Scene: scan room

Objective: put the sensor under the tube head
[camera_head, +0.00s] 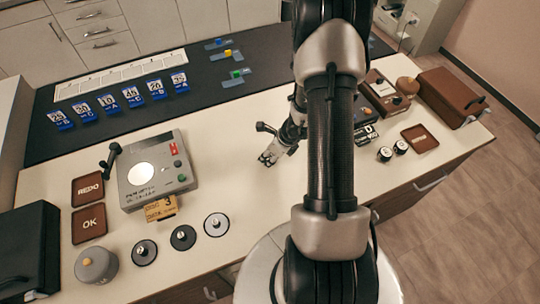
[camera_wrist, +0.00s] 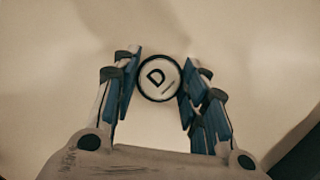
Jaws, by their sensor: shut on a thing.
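My gripper (camera_head: 268,158) hangs low over the bare middle of the cream table. In the wrist view its blue-padded fingers (camera_wrist: 159,88) are shut on a small round piece (camera_wrist: 158,78). I cannot tell for sure which thing is the tube head. A grey device (camera_head: 133,196) with a bright round disc stands at the left, with a black jointed arm (camera_head: 110,156) beside it.
Two similar round pieces (camera_head: 385,154) (camera_head: 401,147) stand at the right by a brown tray (camera_head: 419,138). A brown instrument (camera_head: 389,95) and a brown case (camera_head: 451,97) are behind. Three knobbed discs (camera_head: 215,225) lie at the front. Table between device and gripper is clear.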

